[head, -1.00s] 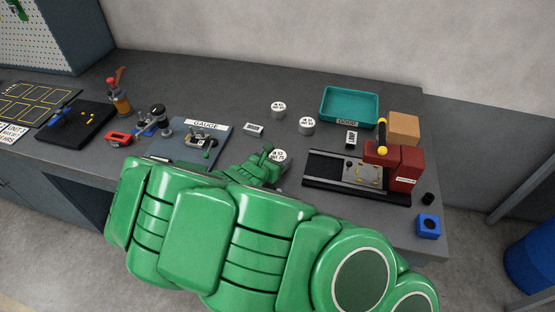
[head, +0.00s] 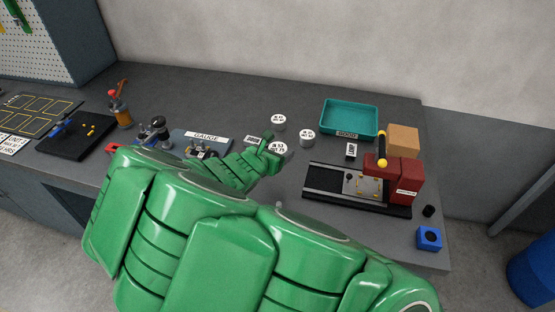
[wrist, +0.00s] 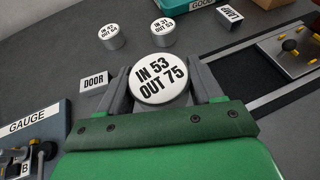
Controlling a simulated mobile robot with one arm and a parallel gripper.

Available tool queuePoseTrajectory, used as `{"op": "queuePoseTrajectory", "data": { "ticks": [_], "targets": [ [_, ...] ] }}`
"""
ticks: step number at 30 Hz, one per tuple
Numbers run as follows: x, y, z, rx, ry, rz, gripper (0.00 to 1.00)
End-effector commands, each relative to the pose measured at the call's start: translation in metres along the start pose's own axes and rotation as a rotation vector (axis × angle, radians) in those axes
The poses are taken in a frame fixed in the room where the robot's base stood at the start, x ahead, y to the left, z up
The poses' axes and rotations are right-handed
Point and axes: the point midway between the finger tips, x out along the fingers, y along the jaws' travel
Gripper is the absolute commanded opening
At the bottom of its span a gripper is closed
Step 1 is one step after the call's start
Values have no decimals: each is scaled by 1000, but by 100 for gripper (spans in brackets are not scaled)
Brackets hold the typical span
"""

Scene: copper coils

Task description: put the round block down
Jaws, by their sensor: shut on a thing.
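The round block (wrist: 160,79) is a white-topped disc reading "IN 53 OUT 75". In the wrist view it sits between the two grey fingers of my gripper (wrist: 160,84), which is shut on it. In the head view my gripper (head: 271,145) partly hides the block (head: 279,151), which is close to the DOOR tag (head: 254,140). Whether the block touches the bench or hangs just above it I cannot tell.
Two other round blocks stand behind, "IN 42 OUT 64" (wrist: 110,36) and "IN 31 OUT 53" (wrist: 163,33). A teal GOOD tray (head: 350,117) is at the back right. A red-headed press (head: 399,180) stands right, the GAUGE plate (wrist: 36,119) left.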

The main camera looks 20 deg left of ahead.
Motion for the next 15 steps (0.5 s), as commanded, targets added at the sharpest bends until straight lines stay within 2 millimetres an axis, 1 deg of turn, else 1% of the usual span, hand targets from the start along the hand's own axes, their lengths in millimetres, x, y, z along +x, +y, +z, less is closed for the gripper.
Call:
{"op": "queuePoseTrajectory", "data": {
  "ticks": [4,8,11,15],
  "targets": [
    [-4,0,10,1,-1,0,21],
    [0,-1,16,3,0,-4,21],
    [10,-3,22,9,2,-12,21],
    [31,-9,32,18,5,-29,21]
  ]
}}
